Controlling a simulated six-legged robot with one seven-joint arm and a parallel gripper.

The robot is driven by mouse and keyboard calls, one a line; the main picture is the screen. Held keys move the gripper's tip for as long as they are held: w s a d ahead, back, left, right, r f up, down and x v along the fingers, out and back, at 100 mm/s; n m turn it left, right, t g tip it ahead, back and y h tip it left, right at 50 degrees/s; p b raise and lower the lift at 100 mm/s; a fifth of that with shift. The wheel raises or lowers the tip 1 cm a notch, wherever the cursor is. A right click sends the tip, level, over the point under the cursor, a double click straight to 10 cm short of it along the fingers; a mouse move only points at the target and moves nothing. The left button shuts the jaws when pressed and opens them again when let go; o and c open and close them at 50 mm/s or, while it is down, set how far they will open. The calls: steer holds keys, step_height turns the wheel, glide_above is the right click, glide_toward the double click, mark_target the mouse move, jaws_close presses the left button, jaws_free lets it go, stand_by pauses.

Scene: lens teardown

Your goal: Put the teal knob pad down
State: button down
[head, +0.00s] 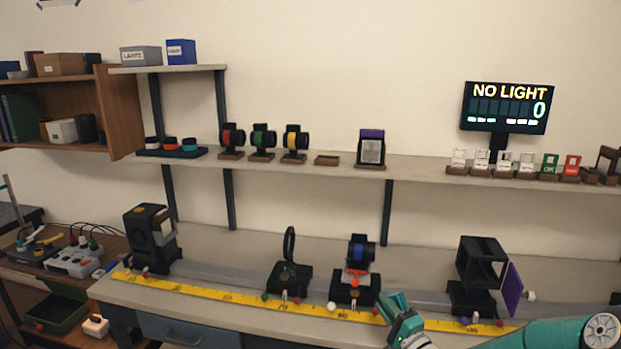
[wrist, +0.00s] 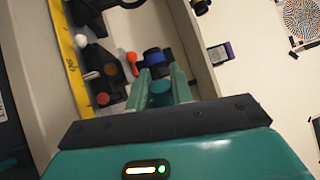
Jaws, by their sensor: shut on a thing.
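My gripper (wrist: 160,82) is shut on a small teal rounded piece, the teal knob pad (wrist: 161,88), which shows between its green fingers in the wrist view. In the head view my gripper (head: 393,303) is low at the bench's front edge, just right of the holder with the blue-ringed lens (head: 362,250). The pad cannot be made out there. In the wrist view the blue-ringed lens (wrist: 154,60) lies just beyond the fingertips; I cannot tell whether they touch. An orange-red part (wrist: 131,63) sits beside it.
A yellow ruler (head: 220,297) runs along the bench front. A round black holder (head: 289,275) stands left and an open black frame (head: 482,262) with a purple panel (head: 512,289) right. A dark tray (head: 172,152) with white, red and teal-topped pieces sits on the shelf.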

steer(key=s+a+f+m+h, duration=0.1)
steer(key=s+f+h, duration=0.1)
steer(key=f, duration=0.4)
steer(key=s+a+f+m+t+h, duration=0.1)
steer(key=s+f+m+h, duration=0.1)
steer(key=f+h, duration=0.2)
steer(key=s+a+f+m+t+h, duration=0.1)
steer(key=s+f+m+h, duration=0.1)
steer(key=f, duration=0.6)
steer(key=shift+s+a+f+h, duration=0.25)
steer(key=shift+s+f+h, duration=0.05)
steer(key=shift+s+h, duration=0.1)
steer(key=shift+w+d, duration=0.1)
